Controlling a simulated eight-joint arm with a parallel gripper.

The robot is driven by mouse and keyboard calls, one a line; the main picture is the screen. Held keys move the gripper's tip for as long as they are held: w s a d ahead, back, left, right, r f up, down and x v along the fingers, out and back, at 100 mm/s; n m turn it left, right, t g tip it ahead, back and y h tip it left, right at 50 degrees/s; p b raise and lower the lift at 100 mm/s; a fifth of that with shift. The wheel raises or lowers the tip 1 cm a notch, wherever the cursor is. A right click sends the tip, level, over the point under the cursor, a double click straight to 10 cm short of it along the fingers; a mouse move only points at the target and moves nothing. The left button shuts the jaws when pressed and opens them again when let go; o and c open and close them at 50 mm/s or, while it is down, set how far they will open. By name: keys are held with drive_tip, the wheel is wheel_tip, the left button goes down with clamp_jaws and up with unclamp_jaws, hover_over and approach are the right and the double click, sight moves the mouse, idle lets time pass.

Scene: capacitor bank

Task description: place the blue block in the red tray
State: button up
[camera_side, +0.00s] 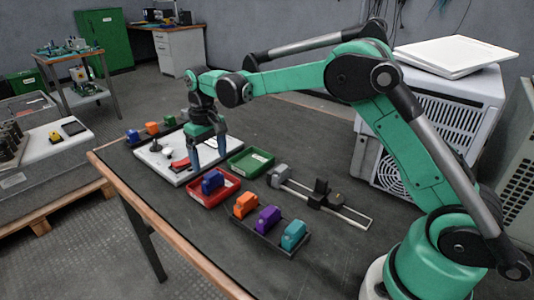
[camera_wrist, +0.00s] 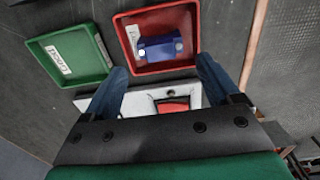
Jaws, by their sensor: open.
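A blue block (camera_side: 212,183) lies inside the red tray (camera_side: 205,201) on the dark table. In the wrist view, the blue block (camera_wrist: 159,49) rests on the floor of the red tray (camera_wrist: 168,68), toward its near side. My gripper (camera_side: 208,160) is open and empty, pointing down over the white panel just behind the tray. In the wrist view, my gripper's two blue fingers (camera_wrist: 160,88) are spread wide, with nothing between them but the panel and its red part below. The gripper is apart from the blue block.
A green tray (camera_side: 250,161) sits beside the red one. The white panel (camera_side: 158,172) carries a joystick and a red part. A rack of orange, purple and teal blocks (camera_side: 268,219) stands nearer, beside a slide fixture (camera_side: 321,197). Another row of blocks (camera_side: 152,128) is at the far edge.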

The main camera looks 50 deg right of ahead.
sight(212, 174)
drive_tip(key=s+r+t, duration=0.3)
drive_tip(key=s+r, duration=0.5)
drive_tip(key=r, duration=0.3)
drive_tip(key=s+f+t, duration=0.4)
drive_tip(key=s+f, duration=0.1)
drive_tip(key=s, duration=0.5)
drive_tip(key=shift+s, duration=0.15)
